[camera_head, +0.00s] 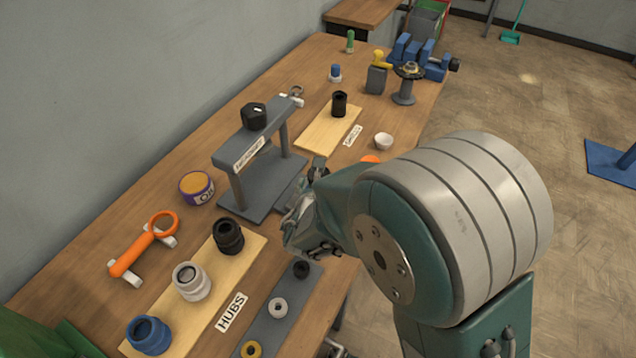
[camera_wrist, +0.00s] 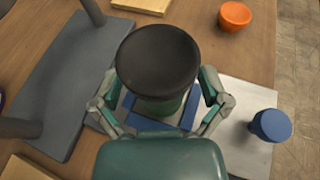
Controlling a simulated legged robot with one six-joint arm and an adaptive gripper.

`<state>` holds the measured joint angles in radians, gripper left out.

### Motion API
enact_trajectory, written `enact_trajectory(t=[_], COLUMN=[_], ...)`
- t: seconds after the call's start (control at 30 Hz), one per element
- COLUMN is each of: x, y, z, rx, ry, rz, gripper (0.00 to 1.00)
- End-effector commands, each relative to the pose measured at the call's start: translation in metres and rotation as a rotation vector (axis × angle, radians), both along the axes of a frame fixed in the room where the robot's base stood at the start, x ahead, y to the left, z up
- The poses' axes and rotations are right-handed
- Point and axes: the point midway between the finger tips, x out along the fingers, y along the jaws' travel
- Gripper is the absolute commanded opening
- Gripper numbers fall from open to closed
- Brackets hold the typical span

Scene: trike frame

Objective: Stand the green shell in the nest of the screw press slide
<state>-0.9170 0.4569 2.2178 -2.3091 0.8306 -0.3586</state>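In the wrist view, a green shell (camera_wrist: 160,106) with a wide dark round top stands between the two fingers of my gripper (camera_wrist: 160,90). The fingers press close on both its sides, and it looks held upright. A blue square piece (camera_wrist: 189,116) shows under it; I cannot tell whether the shell touches this. The grey screw press (camera_head: 243,150) stands on the bench, with its base plate also in the wrist view (camera_wrist: 60,75). In the head view, my gripper (camera_head: 312,235) is at the press's near right side, and my arm hides the shell.
A light plate (camera_wrist: 245,95) with a blue cylinder (camera_wrist: 270,125) lies right of my gripper. An orange bowl (camera_wrist: 235,15) is beyond. The hubs board (camera_head: 207,318) and a grey strip of rings (camera_head: 300,310) lie in front. A dark shell (camera_head: 340,103) stands on the shells board behind.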

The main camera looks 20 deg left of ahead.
Motion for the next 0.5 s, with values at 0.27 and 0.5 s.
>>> enact_trajectory(t=[0.27,0.5], x=[-0.001,-0.017], y=[0.000,-0.004], z=[-0.002,0.006], rx=[-0.002,-0.001], ry=[0.004,0.003], rz=[0.000,0.003], gripper=[1.00,1.00])
